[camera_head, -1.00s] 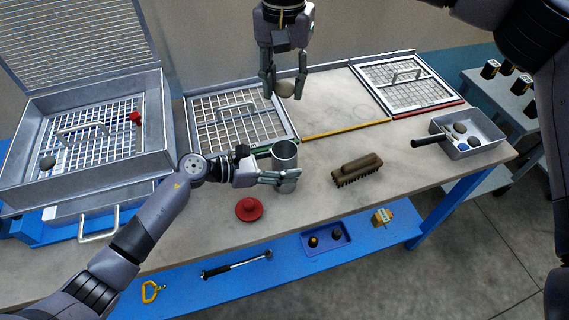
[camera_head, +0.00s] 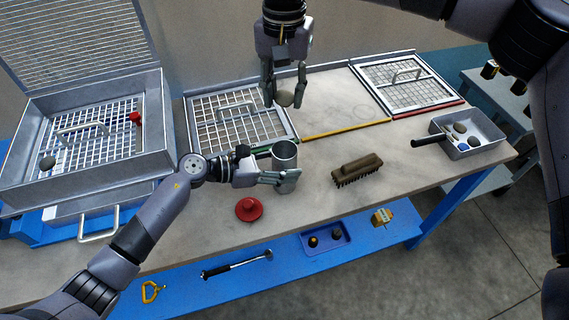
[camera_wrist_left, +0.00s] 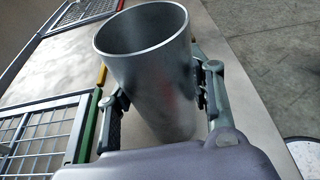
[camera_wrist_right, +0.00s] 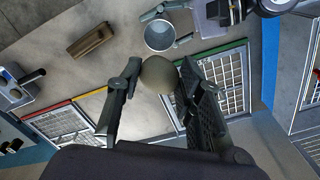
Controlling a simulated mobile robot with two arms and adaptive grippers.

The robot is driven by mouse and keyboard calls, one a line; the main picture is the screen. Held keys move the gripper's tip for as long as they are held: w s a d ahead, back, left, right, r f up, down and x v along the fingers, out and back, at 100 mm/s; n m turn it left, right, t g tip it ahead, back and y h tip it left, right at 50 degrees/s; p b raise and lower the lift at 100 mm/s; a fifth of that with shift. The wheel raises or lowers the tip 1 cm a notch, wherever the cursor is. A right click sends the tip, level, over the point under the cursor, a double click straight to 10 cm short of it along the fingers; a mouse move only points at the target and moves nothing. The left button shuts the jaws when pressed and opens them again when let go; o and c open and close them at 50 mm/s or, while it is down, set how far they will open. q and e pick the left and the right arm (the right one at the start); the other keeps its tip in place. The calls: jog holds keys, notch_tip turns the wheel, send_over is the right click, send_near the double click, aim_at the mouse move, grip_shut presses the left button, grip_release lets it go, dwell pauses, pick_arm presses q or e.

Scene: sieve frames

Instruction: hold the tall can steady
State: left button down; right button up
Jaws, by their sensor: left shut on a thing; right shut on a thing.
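The tall can (camera_head: 285,158) is a grey metal cylinder with an open top, standing upright on the bench in the head view. My left gripper (camera_head: 280,178) is shut on it from the left, with a finger on each side. In the left wrist view the can (camera_wrist_left: 150,75) fills the space between the fingers, and its mouth looks empty as far as I can see in. My right gripper (camera_head: 285,95) is above the bench behind the can, shut on a round tan stone (camera_head: 285,98). The stone (camera_wrist_right: 158,74) also shows between the fingertips in the right wrist view.
A brush (camera_head: 357,170) lies right of the can and a red knobbed disc (camera_head: 249,209) in front. Sieve frames (camera_head: 240,125) lie behind. A scoop pan (camera_head: 468,131) with stones is at the right. A large sieve box (camera_head: 85,130) stands left.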

notch_tip(320, 180, down, 11)
dwell(1.3)
jog(key=o, duration=1.2)
jog(key=shift+r, duration=0.1)
notch_tip(320, 180, up, 12)
jog(key=shift+f, duration=0.1)
